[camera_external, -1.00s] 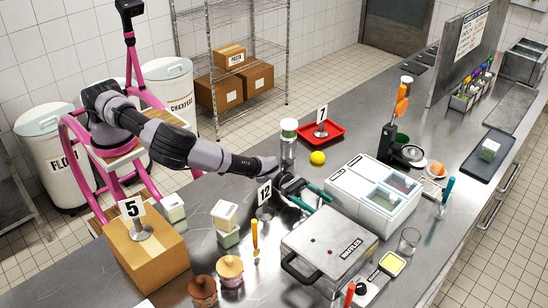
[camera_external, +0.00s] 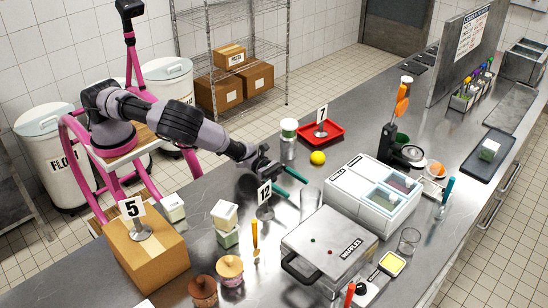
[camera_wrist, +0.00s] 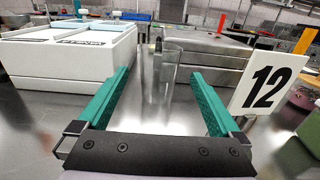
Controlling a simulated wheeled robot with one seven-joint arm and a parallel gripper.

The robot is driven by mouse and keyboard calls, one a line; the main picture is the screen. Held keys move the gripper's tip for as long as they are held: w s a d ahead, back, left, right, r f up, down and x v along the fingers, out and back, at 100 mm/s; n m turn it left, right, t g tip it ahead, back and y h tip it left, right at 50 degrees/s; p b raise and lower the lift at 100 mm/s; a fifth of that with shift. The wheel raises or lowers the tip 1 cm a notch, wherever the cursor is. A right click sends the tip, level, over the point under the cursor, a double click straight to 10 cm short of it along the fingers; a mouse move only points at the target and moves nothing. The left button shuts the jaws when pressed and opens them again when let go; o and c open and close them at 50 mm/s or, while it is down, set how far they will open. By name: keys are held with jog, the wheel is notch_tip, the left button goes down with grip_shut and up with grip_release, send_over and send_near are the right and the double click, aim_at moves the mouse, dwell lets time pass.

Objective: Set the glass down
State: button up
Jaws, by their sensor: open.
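A clear glass (camera_external: 311,200) stands upright on the steel counter, between the white ice cream box and the waffle iron. In the wrist view the glass (camera_wrist: 170,66) shows ahead, past the fingertips and roughly midway between them. My gripper (camera_external: 296,187) is open, its two teal fingers spread and pointing toward the glass. In the wrist view my gripper (camera_wrist: 160,77) has nothing between its fingers, and a gap separates them from the glass.
The white ice cream box (camera_external: 372,194) is right of the glass, and the waffle iron (camera_external: 328,246) is in front. A number 12 sign (camera_external: 264,196) stands close beside my gripper. A second clear glass (camera_external: 409,240) stands farther right. A yellow ball (camera_external: 318,158) lies behind.

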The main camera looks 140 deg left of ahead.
jog(key=shift+s, duration=0.65)
jog(key=s+a+r+n+t+y, duration=0.1)
jog(key=a+r+n+y, duration=0.25)
jog(key=r+y, duration=0.55)
jog(key=s+a+r+n+y, duration=0.1)
jog(key=a+r+n+y, duration=0.3)
jog(key=r, duration=0.9)
jog(key=s+r+n+g+y, duration=0.9)
jog(key=s+r+n+g, duration=0.5)
jog(key=n+g, duration=0.45)
jog(key=s+d+f+n+g+h, duration=0.25)
jog(key=s+d+n+h, duration=0.45)
jog(key=s+d+h, duration=0.55)
jog(key=s+d+t+h, duration=0.3)
jog(key=d+t, duration=0.1)
jog(key=d, duration=0.7)
jog(key=s+d+r+m+t+h, duration=0.1)
jog(key=s+d+t+h, duration=0.2)
jog(key=d, duration=0.9)
jog(key=shift+d+r+t+h, duration=0.15)
jog(key=shift+r+t+h, duration=0.1)
jog(key=shift+t+h, duration=0.7)
